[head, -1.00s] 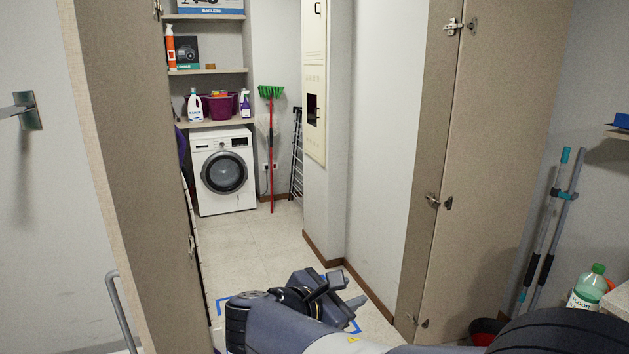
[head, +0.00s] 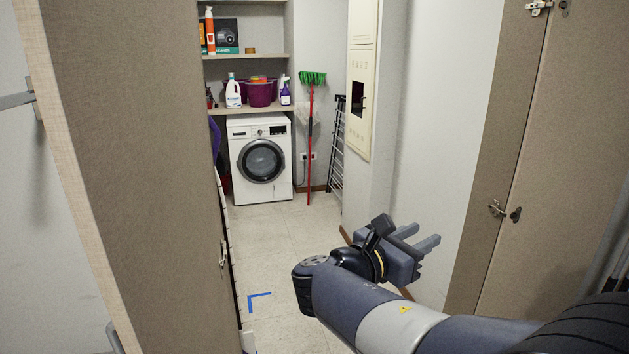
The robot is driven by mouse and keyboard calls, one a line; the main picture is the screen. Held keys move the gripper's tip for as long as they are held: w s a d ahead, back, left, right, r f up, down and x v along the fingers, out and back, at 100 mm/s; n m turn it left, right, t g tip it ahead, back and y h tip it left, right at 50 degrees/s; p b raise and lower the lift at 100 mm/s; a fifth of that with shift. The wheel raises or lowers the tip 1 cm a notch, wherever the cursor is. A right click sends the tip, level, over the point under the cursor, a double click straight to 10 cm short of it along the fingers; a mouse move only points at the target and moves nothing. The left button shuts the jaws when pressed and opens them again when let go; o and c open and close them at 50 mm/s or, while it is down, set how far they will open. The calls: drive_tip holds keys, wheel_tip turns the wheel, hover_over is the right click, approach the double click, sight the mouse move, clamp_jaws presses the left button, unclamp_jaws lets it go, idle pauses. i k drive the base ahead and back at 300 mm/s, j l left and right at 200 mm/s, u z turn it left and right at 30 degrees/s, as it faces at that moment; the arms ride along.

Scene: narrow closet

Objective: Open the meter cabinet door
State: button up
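The meter cabinet (head: 362,60) is a tall cream panel on the right-hand wall, seen at a steep angle. It has a small dark window, and a handle shows beside the window. Its lower door lies flat against the frame and looks shut. My gripper (head: 420,238) is in front of and below the cabinet, well apart from it. Its two fingers point right and are spread with a gap between them. Nothing is held.
A wooden door (head: 130,150) stands close on the left, and another door (head: 555,170) stands open at the right. A washing machine (head: 260,160), a green broom (head: 311,135) and a folded rack (head: 337,145) are at the back. The tiled floor (head: 285,240) between is clear.

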sight(360, 62)
drive_tip(key=i, duration=3.45)
drive_tip(key=i+z, duration=0.15)
drive_tip(key=i, duration=0.5)
drive_tip(key=i+j+z, duration=0.1)
drive_tip(key=i, duration=0.6)
drive_tip(key=j, duration=0.1)
